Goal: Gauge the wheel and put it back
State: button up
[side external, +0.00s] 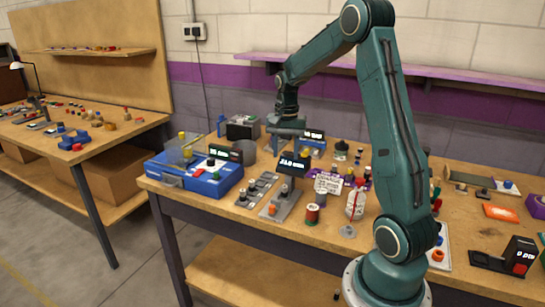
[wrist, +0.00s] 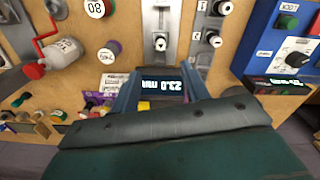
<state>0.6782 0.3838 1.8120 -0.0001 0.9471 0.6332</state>
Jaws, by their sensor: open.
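A grey gauge stand (side external: 283,200) with a dark display (side external: 293,163) stands near the table's front edge. In the wrist view the display (wrist: 163,86) reads about 23.0 mm, upside down. I cannot tell which wheel is meant. My gripper (side external: 287,146) is open above and behind the gauge; its fingers (wrist: 161,80) look empty.
A blue case (side external: 205,182) with a display stands left of the track. A red-and-green spool (side external: 312,214), a white jar (side external: 355,203) and a purple rack with small pieces stand right of the gauge. The space around the gauge is crowded.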

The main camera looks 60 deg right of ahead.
aim_at(285, 186)
jog(key=shift+f, duration=0.15)
jog(key=shift+f, duration=4.15)
jog(key=shift+d+f, duration=0.1)
jog(key=shift+f, duration=2.5)
grip_shut()
